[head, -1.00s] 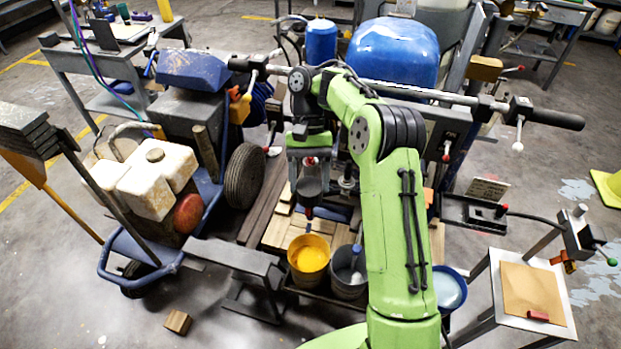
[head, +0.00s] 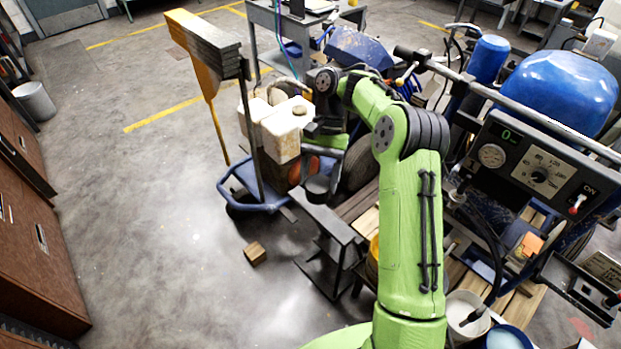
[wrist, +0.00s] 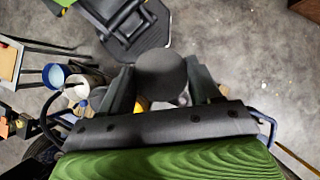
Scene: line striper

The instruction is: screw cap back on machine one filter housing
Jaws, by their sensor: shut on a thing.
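In the wrist view my gripper (wrist: 160,84) is shut on a dark grey round cap (wrist: 160,70), which sits between its two fingers. In the head view my gripper (head: 320,172) is left of my green arm, in front of the white jugs and a tyre. The dark cap (head: 317,189) hangs below it, above a dark metal stand. The cap is in the air, apart from the machine with the control panel (head: 536,170). I cannot make out the filter housing for certain; my arm hides part of the machine.
A blue-framed cart with white jugs (head: 283,135) and a tall post stands behind my gripper. A dark metal stand (head: 335,235) is below it. A wooden block (head: 255,252) lies on the floor. Buckets (head: 465,312) stand at lower right.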

